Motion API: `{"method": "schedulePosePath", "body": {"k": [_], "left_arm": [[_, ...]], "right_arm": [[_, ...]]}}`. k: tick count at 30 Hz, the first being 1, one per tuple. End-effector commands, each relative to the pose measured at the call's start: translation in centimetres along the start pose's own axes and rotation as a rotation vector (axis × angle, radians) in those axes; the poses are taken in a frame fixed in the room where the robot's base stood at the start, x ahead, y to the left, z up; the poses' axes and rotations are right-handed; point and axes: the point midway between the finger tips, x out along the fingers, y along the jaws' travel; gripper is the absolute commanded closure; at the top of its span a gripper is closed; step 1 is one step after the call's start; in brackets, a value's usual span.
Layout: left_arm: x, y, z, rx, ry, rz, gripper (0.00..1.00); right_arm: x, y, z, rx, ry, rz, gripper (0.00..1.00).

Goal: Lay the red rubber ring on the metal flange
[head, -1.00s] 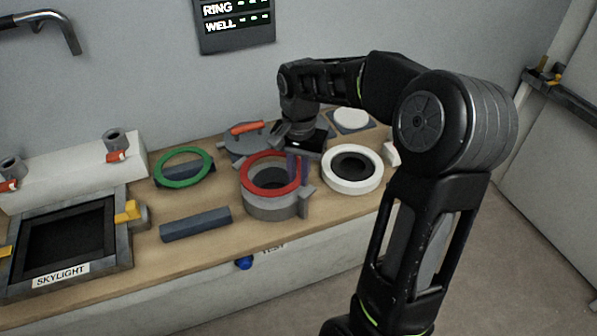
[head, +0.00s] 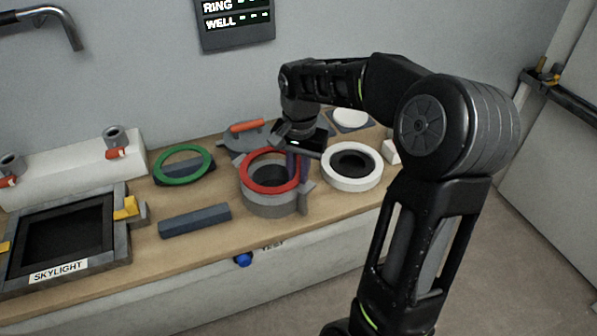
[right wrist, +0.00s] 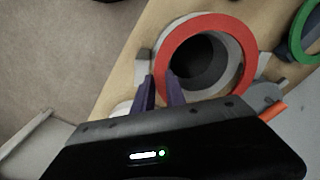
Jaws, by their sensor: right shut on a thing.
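The red rubber ring (head: 247,181) is gripped at its right rim by my right gripper (head: 295,165), whose purple fingers point down. The ring lies roughly level over the round grey metal flange (head: 270,206), nearly lined up with its opening. I cannot tell whether ring and flange touch. In the right wrist view the fingers (right wrist: 160,88) straddle the near edge of the red ring (right wrist: 205,19), and part of the flange (right wrist: 237,58) shows inside it, slightly off centre. My left gripper is not in view.
A white ring (head: 337,183) lies close right of the flange. A green ring (head: 160,169) and a dark bar (head: 195,221) lie left. A grey lid with an orange handle (head: 247,126) stands behind. The skylight frame (head: 118,244) is at far left.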

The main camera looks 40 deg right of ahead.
Motion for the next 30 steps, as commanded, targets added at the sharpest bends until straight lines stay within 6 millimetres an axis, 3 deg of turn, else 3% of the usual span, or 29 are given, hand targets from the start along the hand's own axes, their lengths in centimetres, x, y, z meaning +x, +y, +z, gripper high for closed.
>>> {"method": "schedulePosePath", "body": {"k": [1, 7, 8, 17, 26, 30], "left_arm": [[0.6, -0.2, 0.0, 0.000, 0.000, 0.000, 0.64], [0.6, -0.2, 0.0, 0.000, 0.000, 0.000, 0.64], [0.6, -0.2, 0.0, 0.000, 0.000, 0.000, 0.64], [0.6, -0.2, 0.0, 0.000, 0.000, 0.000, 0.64], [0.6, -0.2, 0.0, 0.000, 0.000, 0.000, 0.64], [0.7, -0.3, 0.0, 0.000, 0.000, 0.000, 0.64]], "right_arm": [[2.7, 0.8, 0.9, 0.001, -0.037, 0.030, 1.00], [2.8, 0.8, 0.9, 0.000, -0.037, 0.030, 1.00], [2.8, 0.8, 0.9, 0.000, -0.037, 0.030, 0.83], [2.8, 0.8, 0.9, -0.001, -0.036, 0.032, 0.59], [2.6, 0.9, 0.9, -0.002, -0.034, 0.033, 0.58], [1.6, 0.8, 0.9, -0.002, -0.029, 0.029, 0.58]]}}
